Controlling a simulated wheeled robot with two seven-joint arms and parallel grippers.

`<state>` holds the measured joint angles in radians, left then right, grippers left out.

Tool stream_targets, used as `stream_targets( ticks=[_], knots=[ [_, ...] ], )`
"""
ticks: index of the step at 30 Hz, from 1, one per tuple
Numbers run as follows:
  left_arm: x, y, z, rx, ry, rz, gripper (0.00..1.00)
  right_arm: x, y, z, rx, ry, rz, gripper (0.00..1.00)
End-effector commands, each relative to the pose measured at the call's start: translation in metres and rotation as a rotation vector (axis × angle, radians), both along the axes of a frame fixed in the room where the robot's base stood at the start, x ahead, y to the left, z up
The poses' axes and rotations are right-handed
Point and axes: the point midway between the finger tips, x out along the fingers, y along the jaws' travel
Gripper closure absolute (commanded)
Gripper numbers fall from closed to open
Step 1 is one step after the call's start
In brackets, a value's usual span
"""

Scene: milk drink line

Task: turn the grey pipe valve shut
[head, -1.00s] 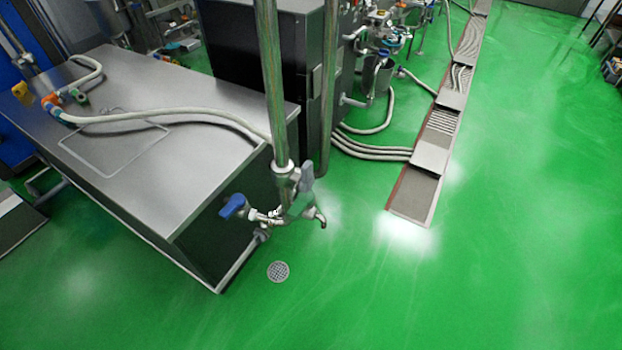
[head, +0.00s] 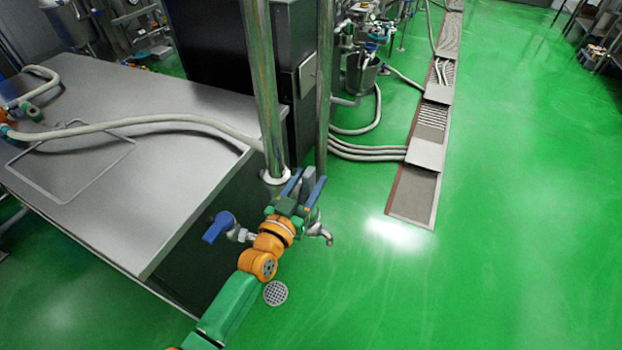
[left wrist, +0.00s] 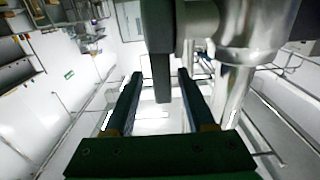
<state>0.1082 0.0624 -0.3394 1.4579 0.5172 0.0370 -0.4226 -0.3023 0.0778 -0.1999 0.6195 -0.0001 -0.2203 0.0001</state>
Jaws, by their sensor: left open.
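The grey pipe valve's handle (head: 307,187) is on the fitting at the foot of the vertical pipe, by the corner of the steel table. My left gripper (head: 310,175) is at it, with one finger on each side of the handle. In the left wrist view the dark handle (left wrist: 161,60) reaches down between the two open fingers, with gaps visible on both sides. The shiny valve body (left wrist: 245,25) is to the right of it. Much of the fitting is hidden behind my gripper in the head view. My right gripper is not in view.
A blue-handled valve (head: 217,227) is just left of my wrist. A small spout (head: 325,236) is on the right of the fitting. The steel table (head: 130,200) with a hose (head: 150,119) fills the left. Open green floor (head: 480,270) is to the right.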

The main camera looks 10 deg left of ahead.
Motion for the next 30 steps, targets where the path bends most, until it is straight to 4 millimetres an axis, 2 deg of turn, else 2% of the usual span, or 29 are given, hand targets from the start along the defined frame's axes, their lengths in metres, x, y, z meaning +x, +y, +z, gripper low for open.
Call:
stream_targets(
  ticks=[3, 9, 10, 15, 16, 30],
  knots=[
    [0.0092, -0.0032, -0.0005, -0.001, 0.000, 0.000, 0.45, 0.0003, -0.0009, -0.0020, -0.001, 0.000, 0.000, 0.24],
    [0.0101, -0.0035, -0.0005, 0.000, 0.002, 0.000, 0.45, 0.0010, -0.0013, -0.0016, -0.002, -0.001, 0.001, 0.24],
    [0.0101, -0.0035, -0.0005, 0.000, 0.002, 0.000, 0.48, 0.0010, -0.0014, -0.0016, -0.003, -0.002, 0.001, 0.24],
    [0.0099, -0.0034, -0.0007, 0.001, 0.002, 0.000, 0.94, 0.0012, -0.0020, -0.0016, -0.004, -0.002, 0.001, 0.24],
    [0.0098, -0.0034, -0.0008, 0.001, 0.002, 0.000, 1.00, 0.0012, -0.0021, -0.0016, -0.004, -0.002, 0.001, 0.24],
    [0.0096, -0.0034, -0.0016, 0.001, 0.004, 0.000, 1.00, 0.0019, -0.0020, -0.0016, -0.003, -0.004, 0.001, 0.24]
  ],
)
